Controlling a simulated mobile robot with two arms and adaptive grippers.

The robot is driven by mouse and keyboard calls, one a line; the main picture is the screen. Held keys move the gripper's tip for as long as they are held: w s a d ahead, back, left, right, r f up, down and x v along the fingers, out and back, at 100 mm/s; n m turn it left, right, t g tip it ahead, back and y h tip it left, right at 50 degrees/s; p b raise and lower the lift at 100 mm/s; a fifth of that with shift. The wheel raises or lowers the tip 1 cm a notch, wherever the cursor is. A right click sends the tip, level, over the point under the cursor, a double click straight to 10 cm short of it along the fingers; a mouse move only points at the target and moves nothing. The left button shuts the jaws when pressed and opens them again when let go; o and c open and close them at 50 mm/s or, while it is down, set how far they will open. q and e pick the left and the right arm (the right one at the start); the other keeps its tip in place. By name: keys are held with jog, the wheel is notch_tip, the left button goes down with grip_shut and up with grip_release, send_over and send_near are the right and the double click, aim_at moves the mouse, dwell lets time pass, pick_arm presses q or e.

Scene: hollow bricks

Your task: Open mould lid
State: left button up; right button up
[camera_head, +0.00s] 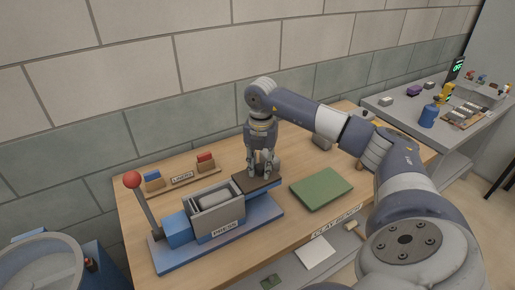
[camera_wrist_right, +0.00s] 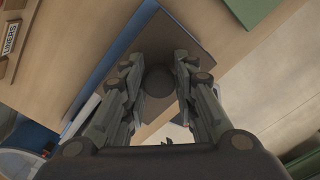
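The press (camera_head: 226,232) stands on a blue base on the wooden table, with a grey open-topped mould box (camera_head: 201,222) holding a grey block (camera_head: 215,198). The mould lid, a dark flat plate (camera_head: 264,187), lies swung open to the right of the box. It also shows in the right wrist view (camera_wrist_right: 195,32), with a dark round knob (camera_wrist_right: 158,82) on it. My right gripper (camera_head: 263,170) is above the lid, pointing down. In the wrist view its fingers (camera_wrist_right: 158,62) are apart on either side of the knob, with gaps visible. My left gripper is not in view.
A red-knobbed lever (camera_head: 132,180) rises at the press's left end. A liners rack (camera_head: 181,180) with blue and red pieces stands behind. A green mat (camera_head: 321,189) lies to the right. A blue-rimmed tub (camera_head: 40,262) stands at lower left.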

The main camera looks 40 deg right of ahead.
aim_at(263, 165)
jog(key=shift+o, duration=1.3)
jog(key=shift+d, duration=0.15)
jog(key=shift+s+d, duration=0.1)
jog(key=shift+r, duration=0.1)
jog(key=shift+r, duration=0.4)
notch_tip(263, 165, up, 11)
jog(key=shift+s+f, duration=0.1)
